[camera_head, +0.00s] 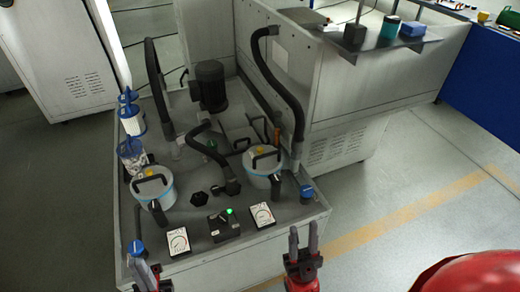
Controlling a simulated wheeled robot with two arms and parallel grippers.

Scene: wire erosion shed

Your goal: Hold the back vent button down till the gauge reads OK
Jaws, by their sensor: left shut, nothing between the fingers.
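Two pale filter canisters stand on the grey machine top: the left canister (155,190) and the right canister (263,172), which sits higher in the picture. Each has a black handle and a small yellow button on its lid, the left button (148,173) and the right button (262,150). The left gauge (178,241) and right gauge (262,214) have white dials; their readings are too small to make out. My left gripper (147,268) is shut and empty at the front left corner. My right gripper (303,238) has its fingers apart, empty, before the front right edge. Neither gripper touches a button.
A black control box (223,224) with a lit green lamp sits between the gauges. Blue knobs stand at the left (136,247) and right (306,192) corners. Black hoses (283,80) and a dark motor (209,86) fill the back. A red rounded object (475,272) is at lower right.

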